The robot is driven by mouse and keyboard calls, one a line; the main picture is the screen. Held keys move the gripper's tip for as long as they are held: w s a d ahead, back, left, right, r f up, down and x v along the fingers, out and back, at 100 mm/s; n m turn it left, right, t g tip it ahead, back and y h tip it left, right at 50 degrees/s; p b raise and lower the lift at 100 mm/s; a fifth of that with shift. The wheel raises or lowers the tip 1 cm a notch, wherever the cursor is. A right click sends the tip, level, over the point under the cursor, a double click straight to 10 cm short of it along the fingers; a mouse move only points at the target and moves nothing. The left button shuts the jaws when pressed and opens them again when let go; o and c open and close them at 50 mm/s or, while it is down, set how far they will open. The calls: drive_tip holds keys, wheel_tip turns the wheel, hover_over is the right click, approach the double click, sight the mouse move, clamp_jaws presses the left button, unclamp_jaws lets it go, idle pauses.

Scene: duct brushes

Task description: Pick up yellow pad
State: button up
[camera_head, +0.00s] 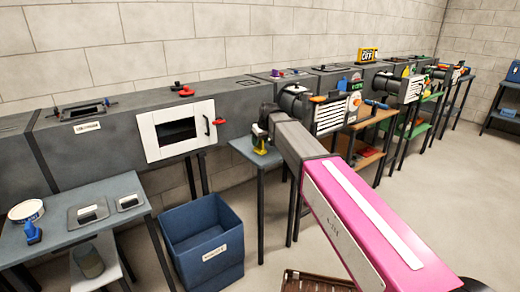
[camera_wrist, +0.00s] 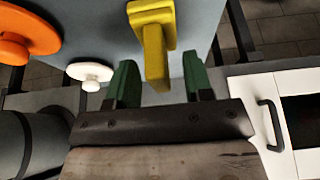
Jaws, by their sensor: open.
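The yellow pad (camera_wrist: 153,42) has a wide head and a stem-like handle. It is at the top middle of the wrist view, on a blue-grey table. My gripper (camera_wrist: 160,68) is open, with its two green fingers on either side of the pad's handle. Gaps show between the handle and both fingers in this view. In the head view a small yellow part of the pad (camera_head: 260,150) shows below my gripper, above the small table. My gripper and arm partly hide that spot. I cannot tell the height of the fingers over the table.
An orange disc (camera_wrist: 27,33) and a white knobbed disc (camera_wrist: 90,74) lie left of the pad in the wrist view. A grey duct with a white-framed door (camera_head: 180,131) stands behind. A blue bin (camera_head: 203,246) sits on the floor left of the small table (camera_head: 240,150).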

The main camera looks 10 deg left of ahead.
drive_tip(key=shift+x, duration=0.85)
drive_tip(key=shift+r, duration=0.1)
drive_tip(key=c, duration=0.6)
drive_tip(key=shift+c, duration=0.2)
drive_tip(key=shift+r, duration=0.1)
wheel_tip(320, 180, up, 4)
drive_tip(key=shift+f, duration=0.15)
drive_tip(key=s+a+r, duration=0.5)
drive_tip(key=a+r, duration=0.2)
drive_tip(key=a, duration=0.3)
drive_tip(key=shift+s+a, duration=0.15)
